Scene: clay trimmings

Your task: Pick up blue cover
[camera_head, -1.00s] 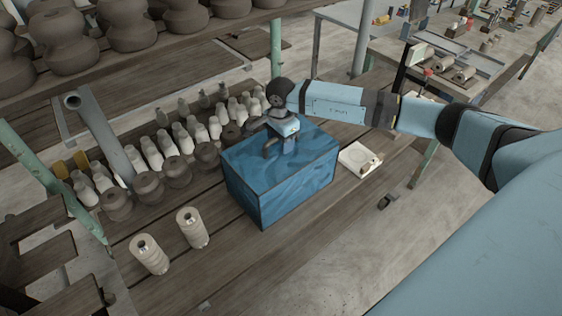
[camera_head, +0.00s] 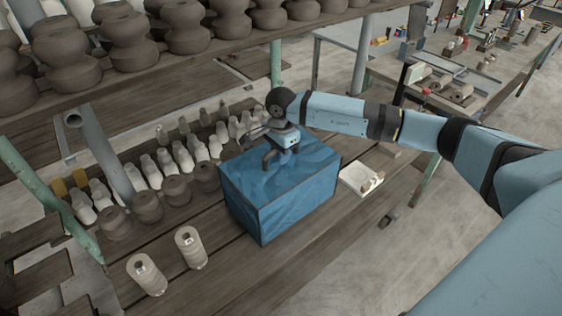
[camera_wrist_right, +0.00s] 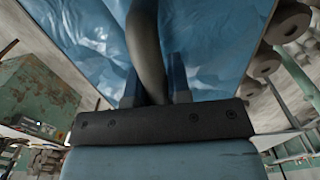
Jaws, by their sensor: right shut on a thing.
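The blue cover (camera_head: 305,200) is a box-like shape with a wrinkled blue surface and a dark handle on its top. It stands on the wooden table among the clay pieces; I cannot tell whether its bottom edge is clear of the tabletop. My right gripper (camera_head: 278,157) points down at the cover's top and is shut on the handle. In the right wrist view, the dark curved handle (camera_wrist_right: 147,45) runs between the two fingers (camera_wrist_right: 153,90), with the wrinkled blue top (camera_wrist_right: 215,45) behind. What is under the cover is hidden. My left gripper is not in view.
Several pale bottle-shaped pieces (camera_head: 183,158) and dark rounded pots (camera_head: 148,206) stand left of the cover. Two pale spools (camera_head: 190,247) stand in front-left. A white square slab (camera_head: 360,179) lies right of it. A grey post (camera_head: 108,160) and a shelf of pots (camera_head: 60,65) stand beyond.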

